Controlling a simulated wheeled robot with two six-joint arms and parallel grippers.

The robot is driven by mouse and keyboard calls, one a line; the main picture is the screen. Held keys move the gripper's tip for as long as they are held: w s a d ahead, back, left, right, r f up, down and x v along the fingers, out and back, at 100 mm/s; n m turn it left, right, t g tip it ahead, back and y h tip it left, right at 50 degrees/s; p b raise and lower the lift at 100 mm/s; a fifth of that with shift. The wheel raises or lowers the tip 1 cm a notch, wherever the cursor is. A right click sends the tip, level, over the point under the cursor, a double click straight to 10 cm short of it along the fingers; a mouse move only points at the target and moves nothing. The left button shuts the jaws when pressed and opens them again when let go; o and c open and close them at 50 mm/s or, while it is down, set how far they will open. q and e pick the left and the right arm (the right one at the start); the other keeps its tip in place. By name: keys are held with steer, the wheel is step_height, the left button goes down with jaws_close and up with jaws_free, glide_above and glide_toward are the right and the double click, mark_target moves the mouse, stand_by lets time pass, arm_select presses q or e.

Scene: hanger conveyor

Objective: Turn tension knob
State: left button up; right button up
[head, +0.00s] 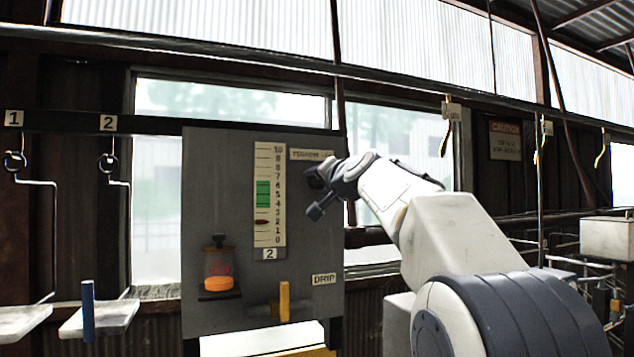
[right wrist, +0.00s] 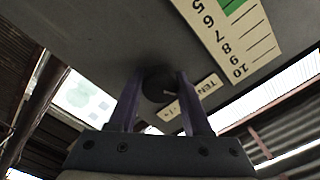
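A grey panel (head: 225,150) carries the tension scale (head: 270,165), numbered 0 to 10, with a green band in its middle and a red pointer (head: 262,222) low down, near 2. The tension label (head: 312,155) is at the panel's upper right, partly covered by my right gripper (head: 322,190). The dark round tension knob (right wrist: 159,86) shows in the right wrist view with a pale mark on its face. The two fingers of my right gripper (right wrist: 159,95) are on either side of it, seemingly touching it. My left gripper is out of view.
An orange-filled jar (head: 218,270) and a yellow lever (head: 284,301) by the drip label (head: 324,279) sit lower on the panel. Hooks marked 1 and 2 hang at left above pale trays (head: 98,318). A blue post (head: 88,308) stands there. Tagged hangers (head: 450,125) hang behind my right arm.

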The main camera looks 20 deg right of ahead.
jaws_close()
steer(key=shift+m, duration=0.3)
steer(key=m+p, duration=0.1)
steer(key=m, duration=0.2)
steer(key=shift+m, duration=0.3)
steer(key=shift+m+p, duration=0.6)
steer(key=shift+m, duration=1.7)
steer(key=o, duration=1)
jaws_free()
steer(key=shift+o, duration=0.2)
